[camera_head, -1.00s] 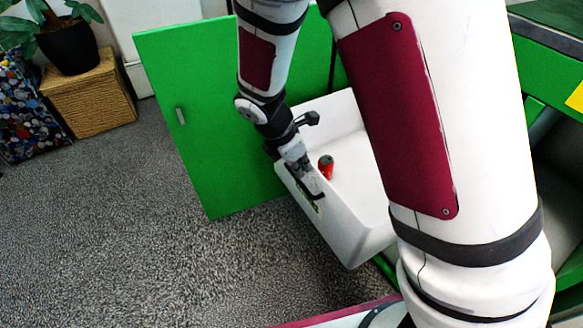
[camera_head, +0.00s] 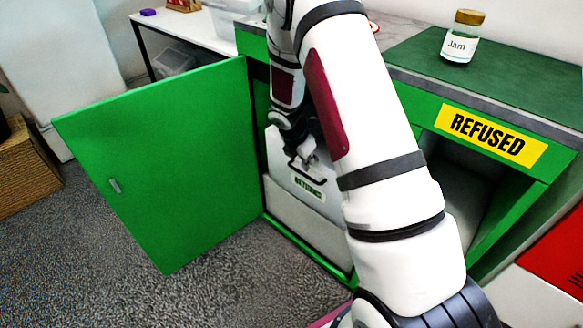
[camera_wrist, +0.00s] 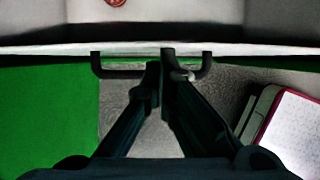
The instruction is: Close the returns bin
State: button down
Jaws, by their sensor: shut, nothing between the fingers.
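The returns bin (camera_head: 290,178) is white, with a black bar handle and a "RETURNS" label on its front. In the head view it sits in the opening of the green cabinet. Its green door (camera_head: 165,165) stands wide open to the left. My gripper (camera_wrist: 162,68) is shut and empty, its fingertips at the middle of the bin handle (camera_wrist: 108,72). In the head view my gripper (camera_head: 308,157) is by the bin front, partly hidden by my arm. A red item (camera_wrist: 115,3) shows inside the bin at the top of the wrist view.
Right of the bin is an open compartment under a yellow "REFUSED" sign (camera_head: 492,135). A jam jar (camera_head: 461,38) stands on the green counter mat (camera_head: 520,75). A wicker box (camera_head: 25,175) is at far left. The carpet (camera_head: 110,245) before the door is clear.

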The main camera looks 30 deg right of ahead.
jog(key=shift+w+d+p, duration=0.2)
jog(key=shift+d, duration=0.45)
jog(key=shift+w+d+p, duration=0.2)
jog(key=shift+w+d, duration=0.05)
jog(key=shift+d, duration=0.45)
jog(key=shift+w+d+p, duration=0.2)
jog(key=shift+d, duration=0.45)
jog(key=a, duration=0.1)
jog(key=s+a+r, duration=0.1)
jog(key=a, duration=0.2)
jog(key=shift+s+a+r, duration=0.15)
jog(key=shift+s+a, duration=0.05)
jog(key=shift+a, duration=0.05)
jog(key=p+v, duration=0.2)
jog(key=v, duration=0.6)
jog(key=shift+a+r+p, duration=0.15)
jog(key=shift+r+p, duration=0.1)
jog(key=shift+p, duration=0.1)
